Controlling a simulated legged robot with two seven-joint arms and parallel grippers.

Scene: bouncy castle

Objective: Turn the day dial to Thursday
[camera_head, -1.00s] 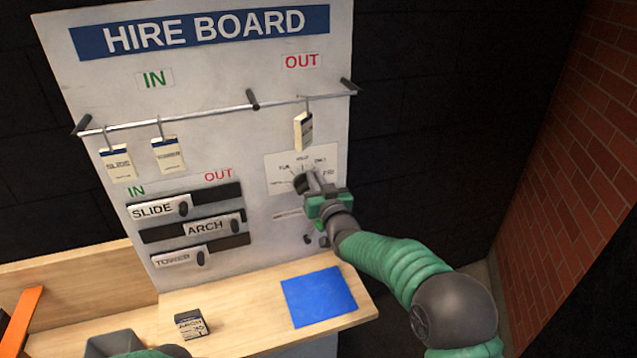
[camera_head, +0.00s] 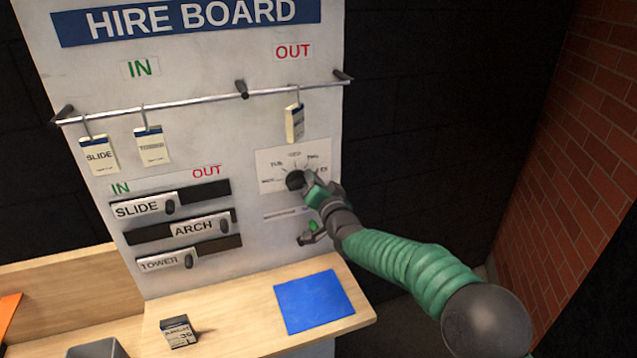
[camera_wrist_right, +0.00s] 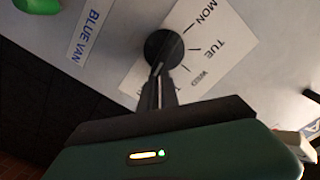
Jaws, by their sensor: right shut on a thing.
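The day dial is a dark round knob (camera_head: 295,180) on a white card (camera_head: 270,164) on the hire board, with day names arced around it. In the right wrist view the dark knob (camera_wrist_right: 163,48) is seen close up, with MON, TUE and WED readable on the card (camera_wrist_right: 207,45). My right gripper (camera_head: 309,188) is at the dial, shut on the knob; its fingers also show in the wrist view (camera_wrist_right: 160,88). The fingers hide part of the knob, and I cannot tell which day it points to. My left gripper is not in view.
Tags hang from a rail (camera_head: 200,102) above. SLIDE, ARCH and TOWER sliders (camera_head: 200,226) lie left of the dial. A BLUE VAN label (camera_wrist_right: 92,28) is near the card. The shelf below holds a blue mat (camera_head: 314,302) and a small calendar block (camera_head: 178,332). A brick wall (camera_head: 590,150) stands right.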

